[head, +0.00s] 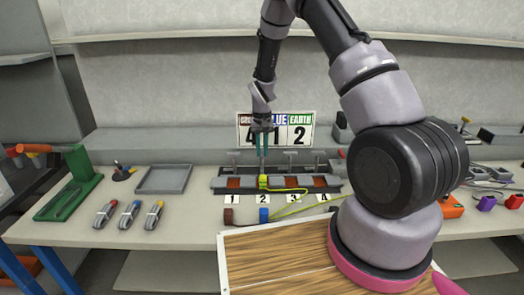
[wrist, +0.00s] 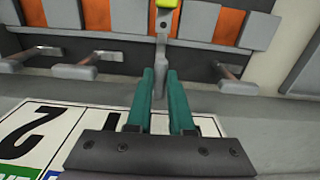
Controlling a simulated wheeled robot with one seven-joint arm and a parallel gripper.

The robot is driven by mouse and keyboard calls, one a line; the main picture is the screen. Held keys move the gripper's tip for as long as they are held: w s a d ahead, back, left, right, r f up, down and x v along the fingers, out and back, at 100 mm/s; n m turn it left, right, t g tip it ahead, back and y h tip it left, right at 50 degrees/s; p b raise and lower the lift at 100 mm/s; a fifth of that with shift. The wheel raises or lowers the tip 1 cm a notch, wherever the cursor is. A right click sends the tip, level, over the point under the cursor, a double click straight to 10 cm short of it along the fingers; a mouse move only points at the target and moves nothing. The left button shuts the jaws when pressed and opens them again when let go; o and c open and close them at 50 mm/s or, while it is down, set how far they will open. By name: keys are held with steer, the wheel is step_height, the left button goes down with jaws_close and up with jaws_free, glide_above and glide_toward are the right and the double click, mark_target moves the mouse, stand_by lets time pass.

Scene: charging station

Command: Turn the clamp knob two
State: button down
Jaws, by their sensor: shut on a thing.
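Clamp knob two (wrist: 160,85) is a grey T-handle, standing in the row above the label 2 (head: 262,199). In the wrist view its bar points lengthwise between my fingers, while the neighbouring bars lie crosswise. My gripper (wrist: 160,75), with two teal fingers, is shut on this knob. In the head view my gripper (head: 263,153) reaches down from above and hides most of the knob. A yellow-green connector (head: 263,181) sits in the clamp block (head: 220,185) below knob two; its yellow edge shows in the wrist view (wrist: 167,3).
Knob one (head: 232,156), knob three (head: 290,156) and knob four (head: 319,156) stand close beside. A number sign (head: 299,134) is behind. A yellow cable (head: 290,210) crosses the front. A grey tray (head: 164,179) and several small tools are left.

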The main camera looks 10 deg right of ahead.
steer(key=c, duration=0.8)
jaws_free()
step_height(320, 180, up, 11)
